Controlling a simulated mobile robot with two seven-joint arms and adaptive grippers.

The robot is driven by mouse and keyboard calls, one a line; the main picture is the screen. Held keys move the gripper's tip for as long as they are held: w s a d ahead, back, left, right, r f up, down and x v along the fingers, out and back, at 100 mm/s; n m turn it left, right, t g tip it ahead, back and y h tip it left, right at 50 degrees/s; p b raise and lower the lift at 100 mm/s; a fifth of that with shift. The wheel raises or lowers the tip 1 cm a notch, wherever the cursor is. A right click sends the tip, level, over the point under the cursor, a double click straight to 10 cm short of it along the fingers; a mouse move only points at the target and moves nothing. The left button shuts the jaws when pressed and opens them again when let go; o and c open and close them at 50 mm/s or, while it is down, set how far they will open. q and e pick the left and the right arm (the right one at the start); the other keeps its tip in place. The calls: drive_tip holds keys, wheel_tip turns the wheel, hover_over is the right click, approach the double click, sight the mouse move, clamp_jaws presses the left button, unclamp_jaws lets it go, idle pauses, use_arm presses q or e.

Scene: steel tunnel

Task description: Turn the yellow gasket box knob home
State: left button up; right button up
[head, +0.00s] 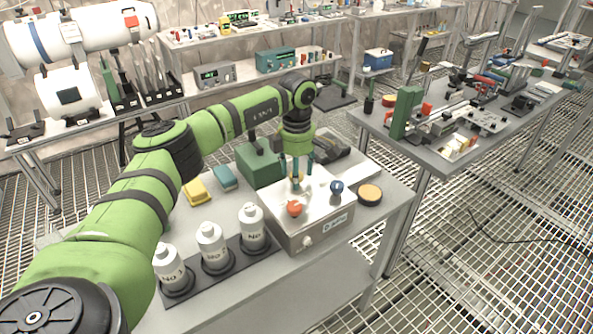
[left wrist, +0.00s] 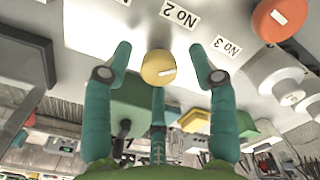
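The gasket box (head: 320,212) is a pale metal box on the near bench. On its top are a yellow knob (head: 295,177), an orange-red knob (head: 294,209) and a blue knob (head: 337,188). My left gripper (head: 302,186) points down over the box at the yellow knob and partly hides it. In the left wrist view the yellow knob (left wrist: 158,67), with a pale pointer mark, sits between the spread teal fingers (left wrist: 158,75), with gaps on both sides. The orange-red knob (left wrist: 280,18) is at the upper right there. My right gripper is not in view.
Three white bottles (head: 211,245) stand on a dark rack left of the box. A green block (head: 260,165) is behind it, and a round yellow-topped tin (head: 370,194) is to its right. A yellow item (head: 195,192) and a teal item (head: 224,178) lie at the back left.

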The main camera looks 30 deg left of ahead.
use_arm(q)
wheel_tip(320, 180, up, 12)
idle(0.6)
idle(4.1)
